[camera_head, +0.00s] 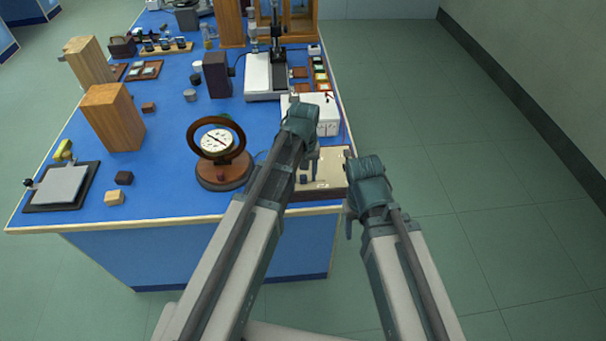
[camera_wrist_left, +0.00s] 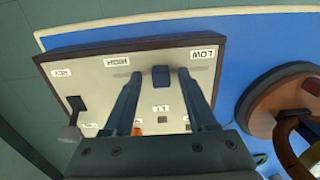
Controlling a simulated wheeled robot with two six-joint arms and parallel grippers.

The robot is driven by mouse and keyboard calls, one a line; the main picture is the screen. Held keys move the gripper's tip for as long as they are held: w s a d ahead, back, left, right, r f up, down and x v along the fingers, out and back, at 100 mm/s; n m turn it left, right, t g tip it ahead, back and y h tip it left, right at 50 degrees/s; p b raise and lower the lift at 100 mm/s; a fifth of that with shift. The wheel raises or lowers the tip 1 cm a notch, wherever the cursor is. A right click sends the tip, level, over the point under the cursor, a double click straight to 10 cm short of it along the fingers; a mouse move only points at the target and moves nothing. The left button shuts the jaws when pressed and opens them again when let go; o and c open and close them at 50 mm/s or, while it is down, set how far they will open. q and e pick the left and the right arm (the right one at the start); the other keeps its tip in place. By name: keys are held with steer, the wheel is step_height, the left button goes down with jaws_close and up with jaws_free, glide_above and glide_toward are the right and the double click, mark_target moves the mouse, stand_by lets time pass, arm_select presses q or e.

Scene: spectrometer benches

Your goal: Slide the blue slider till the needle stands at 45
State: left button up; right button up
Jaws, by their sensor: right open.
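The control panel (camera_head: 330,181) is a cream plate in a dark wooden frame at the bench's front right corner; it also shows in the left wrist view (camera_wrist_left: 90,85). Its blue slider (camera_wrist_left: 161,76) sits in a slot between the HIGH and LOW labels, which read upside down. My left gripper (camera_head: 307,172) is over the panel, its open fingers (camera_wrist_left: 159,74) on either side of the slider with small gaps. A round dial (camera_head: 216,141) with a dark needle stands in a wooden ring; its numbers are too small to read. My right gripper (camera_head: 349,192) is open and empty, right of the panel.
A black lever (camera_wrist_left: 75,105) stands on the panel near the REV label. The dial's round wooden base (camera_head: 224,172) is close left of the panel. A white instrument box (camera_head: 322,118) stands behind my left gripper. Floor is free right of the bench.

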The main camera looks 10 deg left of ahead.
mark_target(304, 179)
arm_select(q)
steer(key=shift+r, duration=0.1)
step_height(304, 179, up, 14)
steer(key=p, duration=1.3)
steer(key=shift+p, duration=0.4)
steer(key=shift+f, duration=0.2)
steer(key=s+d+f+m+b, duration=0.1)
steer(key=s+d+m, duration=0.1)
steer(key=s, duration=0.5)
steer(key=s+d+f+m+y+b, duration=0.1)
steer(key=s+d+m, duration=0.2)
steer(key=s+m, duration=0.2)
steer(key=s, duration=0.3)
steer(key=shift+s+d, duration=0.15)
steer(key=shift+s, duration=0.1)
steer(key=shift+f, duration=0.1)
